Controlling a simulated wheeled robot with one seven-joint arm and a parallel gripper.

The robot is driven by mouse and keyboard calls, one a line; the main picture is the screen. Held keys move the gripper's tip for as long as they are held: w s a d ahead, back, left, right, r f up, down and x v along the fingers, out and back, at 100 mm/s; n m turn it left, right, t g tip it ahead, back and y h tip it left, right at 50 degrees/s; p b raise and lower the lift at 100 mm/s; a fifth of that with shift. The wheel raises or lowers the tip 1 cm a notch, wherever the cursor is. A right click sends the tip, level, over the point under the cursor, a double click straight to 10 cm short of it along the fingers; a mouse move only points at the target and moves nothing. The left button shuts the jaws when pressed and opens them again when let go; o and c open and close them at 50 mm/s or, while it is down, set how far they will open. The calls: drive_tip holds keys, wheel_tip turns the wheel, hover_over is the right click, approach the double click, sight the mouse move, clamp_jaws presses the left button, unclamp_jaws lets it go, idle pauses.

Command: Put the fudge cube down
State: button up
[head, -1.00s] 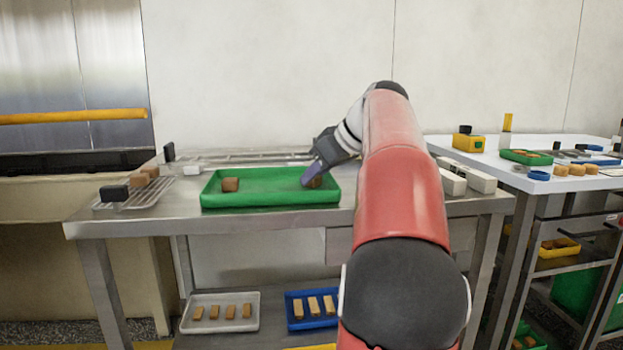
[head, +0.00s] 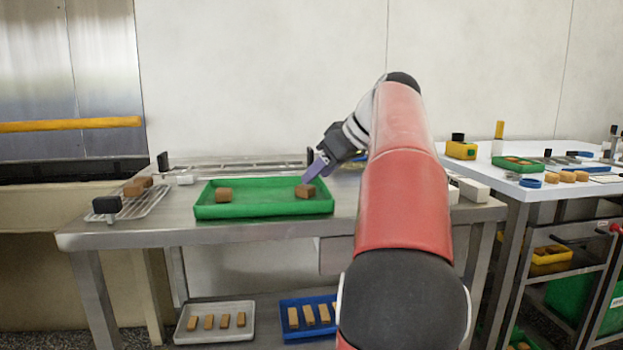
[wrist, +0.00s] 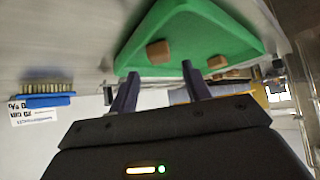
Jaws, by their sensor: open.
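A green tray (head: 255,211) lies on the steel table in the head view, and it also shows in the wrist view (wrist: 190,22). One brown fudge cube (head: 305,191) sits in its right part, close under my gripper (head: 314,172). Another brown cube (head: 223,195) sits in its left part. In the wrist view, brown cubes (wrist: 158,52) and (wrist: 217,62) rest on the green tray floor beyond my fingers. My gripper (wrist: 160,72) is open with nothing between its fingers. I cannot tell whether a fingertip touches the right cube.
A wire rack (head: 150,203) with brown cubes stands left of the tray. White blocks (head: 472,189) lie at the table's right. A white tray (head: 246,306) and a blue tray (head: 284,303) with bars sit on the lower shelf. A white table (head: 560,182) stands right.

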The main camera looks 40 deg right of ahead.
drive_tip(key=p+v, duration=0.1)
drive_tip(key=v, duration=0.6)
drive_tip(key=shift+s+r, duration=0.2)
drive_tip(key=shift+s, duration=0.1)
drive_tip(key=shift+d, duration=0.1)
